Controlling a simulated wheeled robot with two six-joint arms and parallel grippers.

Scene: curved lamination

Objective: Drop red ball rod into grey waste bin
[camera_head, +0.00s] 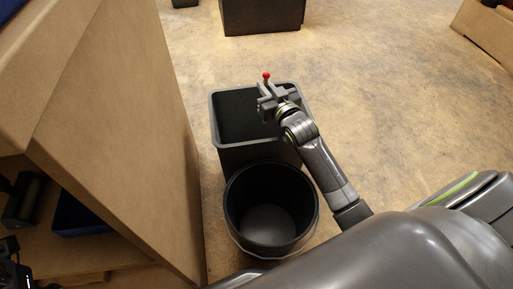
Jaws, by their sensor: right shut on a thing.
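The red ball rod (266,75) shows as a small red ball on a short stem, pointing up out of my right gripper (267,95). My right gripper is shut on the rod and holds it above the right part of the square dark grey bin (216,121). The bin is open at the top and looks empty where its inside shows. My gripper and forearm hide part of its right side. The lower part of the rod is hidden by the gripper fingers. I do not make out my left gripper.
A round black bin (233,215) stands right in front of the square bin, partly under my right arm. A tall brown cabinet side (125,130) rises close on the left. A dark box (262,16) stands farther back. The floor (400,100) to the right is clear.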

